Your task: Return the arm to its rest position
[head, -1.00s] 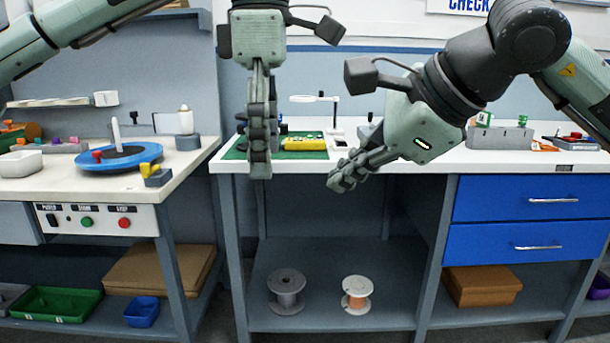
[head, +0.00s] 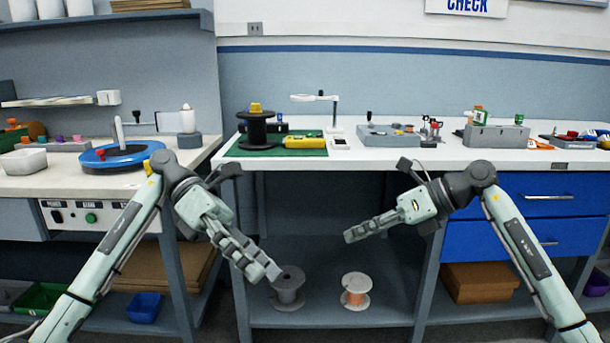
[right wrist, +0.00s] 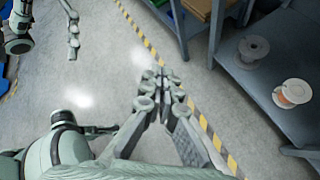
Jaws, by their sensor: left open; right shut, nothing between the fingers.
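My left gripper (head: 262,272) points down and to the right in front of the workbench, below the bench top. It is open with nothing in it; part of it also shows in the right wrist view (right wrist: 73,38). My right gripper (head: 350,236) points left in front of the bench, at about drawer height. It is shut and empty, and its closed fingers (right wrist: 162,80) show over bare floor in the right wrist view. Both grippers are apart from the bench and from each other.
The white bench top (head: 400,155) carries a black spool (head: 256,130), a yellow meter (head: 305,142) and a grey tray (head: 390,136). A grey spool (head: 288,288) and a copper-wound spool (head: 356,291) stand on the lower shelf. Blue drawers (head: 535,205) are at right. The floor (right wrist: 110,70) is clear.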

